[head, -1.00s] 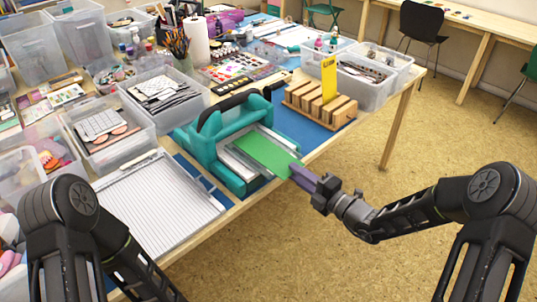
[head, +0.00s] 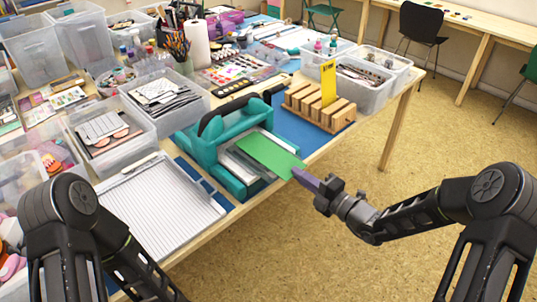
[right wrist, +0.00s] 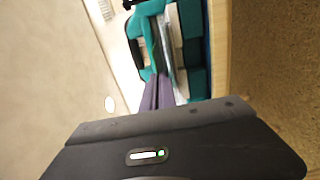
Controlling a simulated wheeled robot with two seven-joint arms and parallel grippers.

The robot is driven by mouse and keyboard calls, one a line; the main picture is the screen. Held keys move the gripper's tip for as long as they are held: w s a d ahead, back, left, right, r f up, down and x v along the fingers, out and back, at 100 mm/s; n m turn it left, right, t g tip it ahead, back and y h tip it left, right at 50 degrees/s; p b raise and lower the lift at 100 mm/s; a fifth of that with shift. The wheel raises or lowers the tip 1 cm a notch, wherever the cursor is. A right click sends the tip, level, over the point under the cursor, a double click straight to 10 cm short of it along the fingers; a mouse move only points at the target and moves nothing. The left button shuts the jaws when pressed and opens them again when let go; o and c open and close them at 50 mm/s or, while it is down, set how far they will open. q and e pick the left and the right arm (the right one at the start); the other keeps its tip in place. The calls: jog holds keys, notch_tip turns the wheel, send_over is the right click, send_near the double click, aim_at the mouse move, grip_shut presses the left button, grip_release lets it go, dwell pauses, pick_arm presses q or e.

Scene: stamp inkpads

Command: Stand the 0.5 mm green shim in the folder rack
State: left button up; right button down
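The green shim (head: 268,155) is a thin flat sheet lying nearly level over the bed of the teal machine, its front corner out past the machine's edge. My right gripper (head: 298,174) has purple fingers closed on that front corner. In the right wrist view the fingers (right wrist: 157,92) are close together and point at the teal machine; the shim is hard to make out there. The folder rack (head: 318,108) is a slotted wooden block behind the machine to the right, with a yellow sheet (head: 328,80) upright in one slot. My left gripper is out of frame.
The teal machine (head: 205,150) with a black handle stands at the table's front edge. A white scoring board (head: 160,205) lies left of it. A clear bin (head: 362,92) stands just behind the rack. Open floor lies right of the table.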

jog(key=shift+s+d+r, duration=0.1)
jog(key=shift+r, duration=0.15)
jog(key=r+p, duration=0.1)
jog(key=s+d+r+p, duration=0.1)
jog(key=r+p, duration=0.1)
jog(key=s+d+r+p, duration=0.1)
jog(key=p, duration=0.1)
jog(key=shift+s+r, duration=0.15)
jog(key=shift+r, duration=0.05)
dwell(0.3)
jog(key=shift+r, duration=0.1)
jog(key=r+p+v, duration=0.2)
jog(key=p+v, duration=0.5)
jog(key=v, duration=1)
jog(key=shift+r, duration=0.15)
jog(key=shift+a, duration=0.1)
